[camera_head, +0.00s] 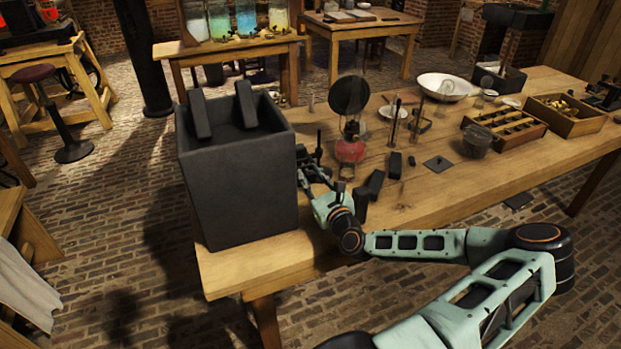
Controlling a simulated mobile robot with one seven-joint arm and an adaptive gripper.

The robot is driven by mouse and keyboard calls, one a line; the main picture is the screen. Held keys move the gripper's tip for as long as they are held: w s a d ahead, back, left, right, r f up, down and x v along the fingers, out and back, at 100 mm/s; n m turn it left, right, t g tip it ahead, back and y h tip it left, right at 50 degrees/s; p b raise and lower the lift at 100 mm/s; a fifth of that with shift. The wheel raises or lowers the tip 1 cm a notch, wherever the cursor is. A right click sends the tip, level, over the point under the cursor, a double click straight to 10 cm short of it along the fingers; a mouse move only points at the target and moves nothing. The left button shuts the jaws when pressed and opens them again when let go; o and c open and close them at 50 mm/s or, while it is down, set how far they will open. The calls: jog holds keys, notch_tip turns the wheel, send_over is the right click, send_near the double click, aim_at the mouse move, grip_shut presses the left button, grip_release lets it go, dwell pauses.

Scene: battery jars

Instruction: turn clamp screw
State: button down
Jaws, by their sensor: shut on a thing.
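My gripper (311,172) is at the near left part of the wooden table, close to the right side of a large dark box (240,185). It is shut on a small dark part beside the box. The part is too small and dark to make out, so I cannot tell for sure that it is the clamp screw. A thin dark upright piece (319,149) stands just by the fingers. My wrist hides some of the table edge below.
Two dark slabs stick up from the box. A red-based lamp (350,150) with a round dark disc (349,95) stands just right of my gripper. Dark blocks (376,184) lie near my wrist. A white bowl (443,86) and wooden trays (565,115) are farther right.

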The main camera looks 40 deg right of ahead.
jog(key=n+b, duration=0.1)
jog(key=n, duration=0.2)
jog(key=shift+f+n+b, duration=0.1)
jog(key=shift+n+b, duration=0.25)
jog(key=shift+n, duration=0.05)
jog(key=n+b, duration=0.1)
jog(key=n, duration=0.2)
jog(key=shift+a+n, duration=0.1)
jog(key=shift+n, duration=0.2)
jog(key=n+b, duration=0.1)
jog(key=n, duration=0.2)
jog(key=shift+n, duration=0.3)
jog(key=n+b, duration=0.1)
jog(key=n, duration=0.2)
jog(key=shift+f+n, duration=0.1)
jog(key=shift+n, duration=0.3)
jog(key=n+b, duration=0.1)
jog(key=n, duration=0.2)
jog(key=shift+f, duration=0.1)
jog(key=n+b, duration=0.2)
jog(key=n, duration=0.2)
jog(key=n+b, duration=0.3)
jog(key=n, duration=0.1)
jog(key=shift+f, duration=0.15)
jog(key=shift+n+b, duration=1.1)
jog(key=shift+n, duration=0.5)
